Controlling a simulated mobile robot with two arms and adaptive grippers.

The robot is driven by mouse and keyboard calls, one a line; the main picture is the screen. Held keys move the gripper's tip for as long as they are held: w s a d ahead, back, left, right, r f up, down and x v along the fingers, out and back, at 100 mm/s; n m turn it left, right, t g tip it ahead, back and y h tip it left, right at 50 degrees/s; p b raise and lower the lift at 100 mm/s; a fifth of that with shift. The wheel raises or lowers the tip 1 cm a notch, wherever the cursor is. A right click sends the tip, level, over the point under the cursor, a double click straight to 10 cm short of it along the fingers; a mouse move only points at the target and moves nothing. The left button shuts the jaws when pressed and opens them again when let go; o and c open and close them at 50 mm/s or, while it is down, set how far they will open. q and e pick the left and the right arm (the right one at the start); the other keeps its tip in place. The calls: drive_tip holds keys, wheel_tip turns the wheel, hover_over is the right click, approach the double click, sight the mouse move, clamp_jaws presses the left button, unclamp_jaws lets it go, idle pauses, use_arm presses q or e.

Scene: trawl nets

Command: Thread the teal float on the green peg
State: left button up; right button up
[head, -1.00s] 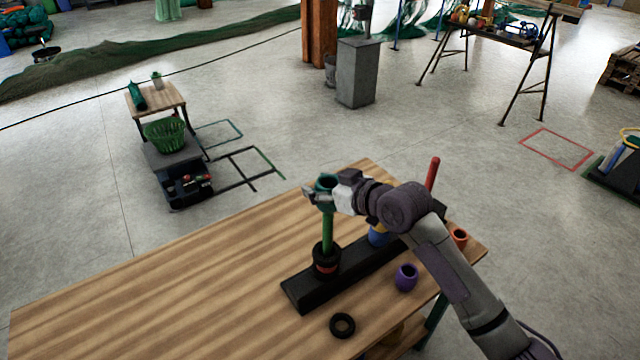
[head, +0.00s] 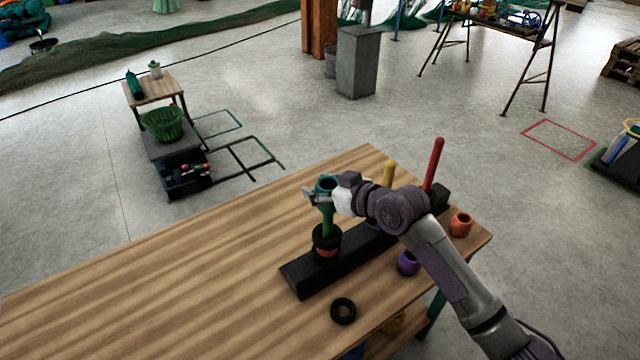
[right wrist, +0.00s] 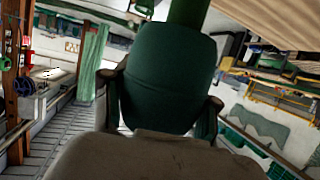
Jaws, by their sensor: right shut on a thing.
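The teal float (head: 327,186) is at the upper part of the green peg (head: 327,224), roughly upright, its dark top opening showing. The peg runs up to the float's underside; its tip does not show, so I cannot tell how far it reaches inside. My right gripper (head: 319,196) is shut on the float, reaching in from the right. In the right wrist view the float (right wrist: 168,75) fills the middle between the fingers, with the green peg (right wrist: 188,12) at its far end. Black and red rings (head: 327,243) sit around the peg's foot. My left gripper is not in view.
The black rack (head: 300,279) also carries a yellow peg (head: 389,172) and a red peg (head: 433,165). A purple float (head: 408,263), an orange float (head: 460,224) and a black ring (head: 343,311) lie on the wooden table (head: 150,290). The table's left side is clear.

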drive_tip(key=shift+f, duration=0.1)
drive_tip(key=o, duration=1.3)
drive_tip(key=shift+c, duration=0.2)
drive_tip(key=v, duration=1.2)
